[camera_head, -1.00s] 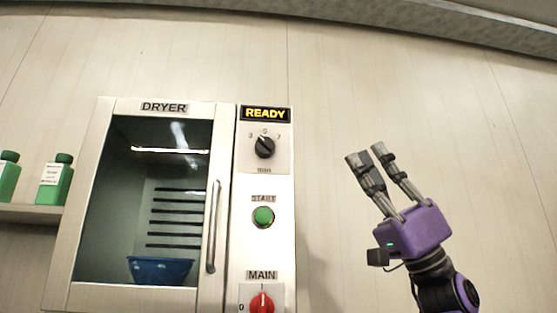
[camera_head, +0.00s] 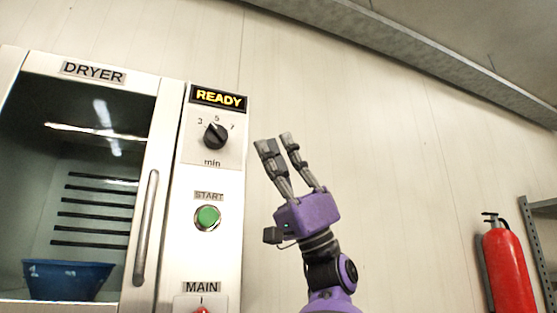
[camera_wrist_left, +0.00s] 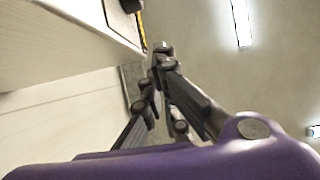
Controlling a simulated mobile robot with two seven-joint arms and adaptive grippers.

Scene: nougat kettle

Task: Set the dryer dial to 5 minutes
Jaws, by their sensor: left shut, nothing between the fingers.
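The dryer (camera_head: 171,130) stands at the left in the head view. Its black dial (camera_head: 215,136) sits on a white plate marked 3, 5, 7 and "min", under the lit READY sign (camera_head: 218,97). The knob seems to point up and left, around the 3 side, but its mark is too small to read surely. My left gripper (camera_head: 273,140) is to the right of the dial, apart from the panel, fingers pointing up. It is shut and empty; in the left wrist view the fingertips (camera_wrist_left: 161,52) come together. My right gripper is not in view.
Below the dial are the green START button (camera_head: 207,217) and the partly cut-off red MAIN switch (camera_head: 203,310). The dryer's door handle (camera_head: 146,228) is left of the panel. A blue bowl (camera_head: 68,280) shows inside. A red fire extinguisher (camera_head: 508,270) is at the far right.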

